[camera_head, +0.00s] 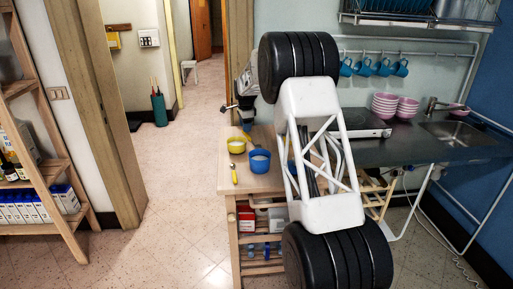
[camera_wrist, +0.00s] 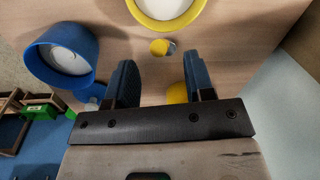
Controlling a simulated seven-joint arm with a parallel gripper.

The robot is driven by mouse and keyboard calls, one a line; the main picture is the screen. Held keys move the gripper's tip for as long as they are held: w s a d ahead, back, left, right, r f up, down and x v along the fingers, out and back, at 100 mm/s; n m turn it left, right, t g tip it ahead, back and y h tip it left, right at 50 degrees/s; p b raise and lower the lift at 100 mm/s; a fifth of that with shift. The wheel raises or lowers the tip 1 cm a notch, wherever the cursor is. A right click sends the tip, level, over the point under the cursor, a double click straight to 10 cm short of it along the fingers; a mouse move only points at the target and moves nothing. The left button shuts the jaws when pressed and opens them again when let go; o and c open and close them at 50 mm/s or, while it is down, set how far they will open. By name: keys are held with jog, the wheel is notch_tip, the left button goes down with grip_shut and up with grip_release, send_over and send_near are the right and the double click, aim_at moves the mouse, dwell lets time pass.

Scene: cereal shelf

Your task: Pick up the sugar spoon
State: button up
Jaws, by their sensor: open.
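A yellow bowl (camera_head: 237,146) with white contents stands on the wooden counter, and its rim shows at the top of the wrist view (camera_wrist: 143,12). A blue bowl (camera_head: 260,162) with white contents stands close by, and at the left in the wrist view (camera_wrist: 36,66). A yellow spoon (camera_head: 234,174) lies near the counter's left edge. In the wrist view a small round yellow piece (camera_wrist: 159,47) lies beyond the fingers, and another yellow piece (camera_wrist: 177,94) shows between them, partly hidden. I cannot tell which is the sugar spoon. My gripper (camera_wrist: 163,84) is open, its fingers apart above the counter.
A dark hob (camera_head: 355,123) and a sink (camera_head: 458,130) lie to the right, with pink bowls (camera_head: 384,105) between them. Blue mugs (camera_head: 384,68) hang behind. Shelves (camera_head: 262,247) under the counter hold boxes. Open floor (camera_head: 185,180) lies left of the counter.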

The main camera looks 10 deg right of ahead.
jog(key=shift+w+a+f, duration=0.1)
jog(key=shift+w+f, duration=0.05)
jog(key=shift+f, duration=1.1)
jog(key=shift+w+f, duration=0.1)
jog(key=shift+f, duration=1.15)
grip_shut()
